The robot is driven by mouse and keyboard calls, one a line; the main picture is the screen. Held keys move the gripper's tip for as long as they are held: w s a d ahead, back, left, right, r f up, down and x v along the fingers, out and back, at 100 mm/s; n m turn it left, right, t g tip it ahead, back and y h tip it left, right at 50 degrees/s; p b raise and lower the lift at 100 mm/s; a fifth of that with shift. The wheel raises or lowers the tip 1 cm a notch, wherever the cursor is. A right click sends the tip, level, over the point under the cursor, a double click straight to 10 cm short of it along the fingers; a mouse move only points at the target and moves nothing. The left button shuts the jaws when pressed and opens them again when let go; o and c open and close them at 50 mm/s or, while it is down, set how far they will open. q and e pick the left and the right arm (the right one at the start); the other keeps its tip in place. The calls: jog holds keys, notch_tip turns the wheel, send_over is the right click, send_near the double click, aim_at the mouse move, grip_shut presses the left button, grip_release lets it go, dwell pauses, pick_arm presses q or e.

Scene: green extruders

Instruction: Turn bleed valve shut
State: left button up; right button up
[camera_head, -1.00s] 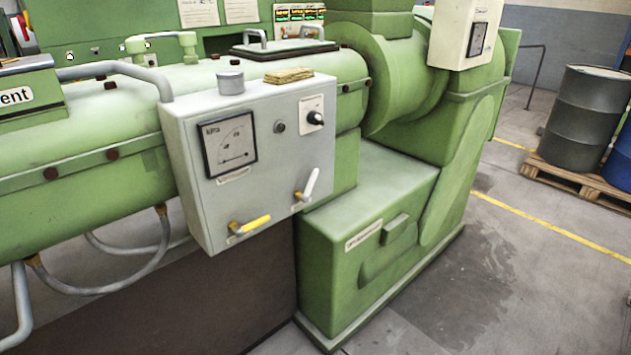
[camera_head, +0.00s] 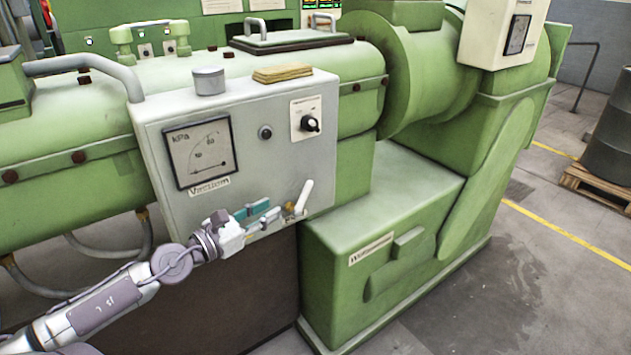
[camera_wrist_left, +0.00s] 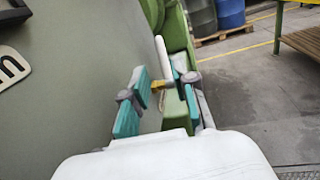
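A grey control box (camera_head: 262,165) carries a lever valve with a white handle (camera_head: 305,196) and a brass stem (camera_head: 290,211) at its lower right. The handle points up and slightly right. In the wrist view the white handle (camera_wrist_left: 163,57) and the brass stem (camera_wrist_left: 158,86) show between the teal fingers. My left gripper (camera_head: 270,216) is in front of the box's lower edge, just left of the white handle. Its fingers (camera_wrist_left: 164,88) are spread, with a gap around the handle. The yellow lever is hidden, apparently behind the gripper. My right gripper is out of view.
The box has a kPa gauge (camera_head: 199,152) and a black knob (camera_head: 310,124). A tin (camera_head: 209,81) and yellow cloths (camera_head: 282,73) lie on top. Green machine housing (camera_head: 385,235) stands close on the right. Open floor (camera_head: 480,290) lies beyond, with a drum (camera_head: 609,145) on a pallet.

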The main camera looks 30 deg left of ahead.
aim_at(305, 188)
pick_arm(q)
jog(key=p+x, duration=0.2)
jog(key=x, duration=0.2)
jog(key=p+x, duration=0.2)
jog(key=x, duration=0.2)
jog(key=shift+w+r, duration=0.25)
jog(key=shift+w, duration=0.15)
jog(key=x, duration=0.3)
jog(key=shift+w+f+p, duration=0.1)
jog(key=shift+f+p, duration=0.1)
jog(key=shift+p, duration=0.1)
jog(key=shift+w+d, duration=0.15)
jog(key=shift+w, duration=0.2)
jog(key=c, duration=0.5)
grip_shut()
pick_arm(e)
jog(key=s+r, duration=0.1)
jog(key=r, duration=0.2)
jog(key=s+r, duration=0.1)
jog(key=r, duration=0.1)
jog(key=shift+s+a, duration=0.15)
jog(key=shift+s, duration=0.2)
